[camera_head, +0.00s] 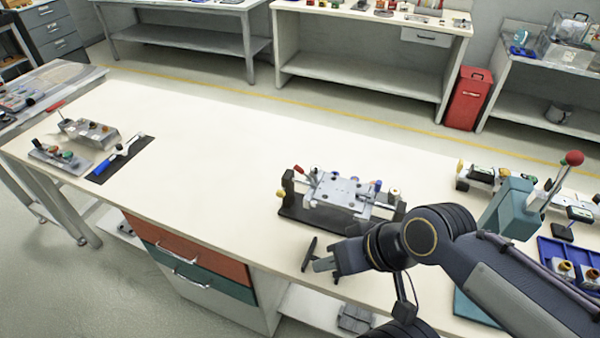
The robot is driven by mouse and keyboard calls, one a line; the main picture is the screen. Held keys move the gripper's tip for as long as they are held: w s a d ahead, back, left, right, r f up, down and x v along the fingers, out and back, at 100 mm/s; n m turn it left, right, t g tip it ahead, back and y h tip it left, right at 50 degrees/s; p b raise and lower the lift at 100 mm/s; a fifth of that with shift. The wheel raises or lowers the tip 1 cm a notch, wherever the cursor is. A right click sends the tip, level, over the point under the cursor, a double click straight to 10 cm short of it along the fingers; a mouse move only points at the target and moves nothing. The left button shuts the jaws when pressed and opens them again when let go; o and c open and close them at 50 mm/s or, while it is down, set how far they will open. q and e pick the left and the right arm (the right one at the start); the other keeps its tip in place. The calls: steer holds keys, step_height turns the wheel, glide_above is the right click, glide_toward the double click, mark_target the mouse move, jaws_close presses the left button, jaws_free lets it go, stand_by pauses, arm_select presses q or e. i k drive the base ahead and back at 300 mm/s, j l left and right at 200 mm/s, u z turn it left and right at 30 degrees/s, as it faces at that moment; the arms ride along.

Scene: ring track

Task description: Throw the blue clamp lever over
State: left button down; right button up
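A metal clamp fixture (340,192) with a dark base stands near the front edge of the white workbench. A small blue-tipped part (376,186), which looks like the blue clamp lever, stands up at its right side; its exact tilt is too small to tell. A red-tipped lever (299,170) is at the fixture's left. My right gripper (322,258) is in front of and below the fixture, near the bench's front edge, apart from the lever. Its fingers look spread, with nothing seen between them. My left gripper is not in view.
The white bench (205,150) is clear left of the fixture. A black mat (120,160) with a blue-handled tool (104,164) lies at the far left, beside other fixtures. A teal press with a red knob (574,158) and a blue tray (556,254) are at the right.

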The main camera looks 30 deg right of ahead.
mark_target(378, 184)
steer(key=z, duration=1.6)
